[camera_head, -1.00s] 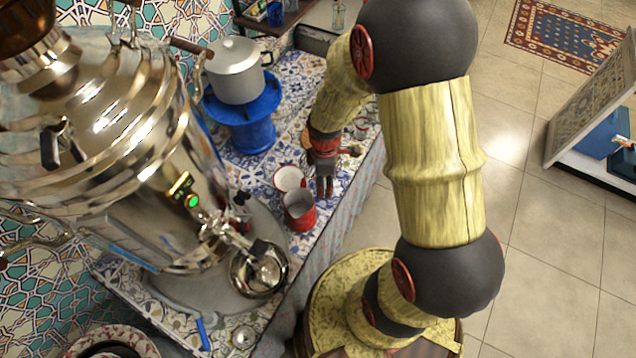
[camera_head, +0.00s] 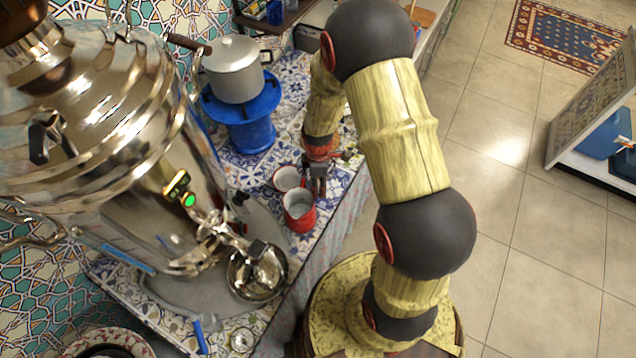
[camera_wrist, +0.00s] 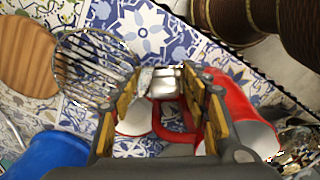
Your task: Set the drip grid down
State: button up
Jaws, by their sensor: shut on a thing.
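The drip grid (camera_wrist: 92,68) is a round, dark wire grid at the upper left of the wrist view, over the blue-and-white tiled counter (camera_wrist: 143,24). My gripper (camera_wrist: 165,86) also shows in the head view (camera_head: 318,190), low beside the red pots. Its yellow-padded fingers are shut around a small silver block that appears to be the grid's grip. The grid extends left past the left finger. I cannot tell whether it touches the tiles. The grid cannot be made out in the head view.
A red pot (camera_head: 299,211) and a red-rimmed cup (camera_head: 287,178) stand close to my gripper. A blue stand (camera_head: 250,132) bears a grey pot (camera_head: 233,70). The large shiny samovar (camera_head: 120,120) and its metal bowl (camera_head: 257,272) are left. A wooden disc (camera_wrist: 25,55) lies beside the grid.

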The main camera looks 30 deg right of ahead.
jog(key=shift+f, duration=0.2)
jog(key=o, duration=1)
jog(key=shift+r, duration=0.1)
